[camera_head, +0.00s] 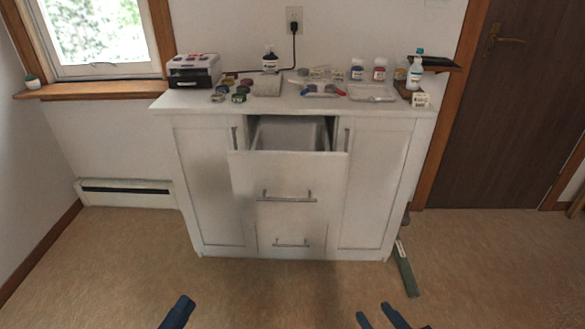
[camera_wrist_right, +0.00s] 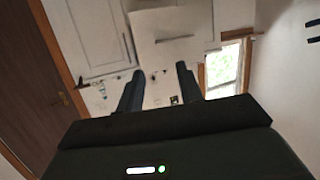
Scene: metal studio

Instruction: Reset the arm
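My right gripper (camera_head: 376,315) is at the bottom edge of the head view, low and well in front of the cabinet. Its two dark fingers stand apart with nothing between them. In the right wrist view the right gripper (camera_wrist_right: 159,82) also shows two spread, empty fingers, with the cabinet upside down beyond. My left gripper (camera_head: 178,312) is at the bottom edge of the head view, left of the right one. Only one dark finger shape shows, so its opening cannot be told. Neither gripper touches the cabinet.
A white cabinet (camera_head: 210,190) stands against the wall, with its top drawer (camera_head: 288,172) pulled out. Bottles, jars and trays stand on its top. A green box-like object (camera_head: 406,270) lies on the floor at the right. The floor (camera_head: 270,290) before the cabinet is clear.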

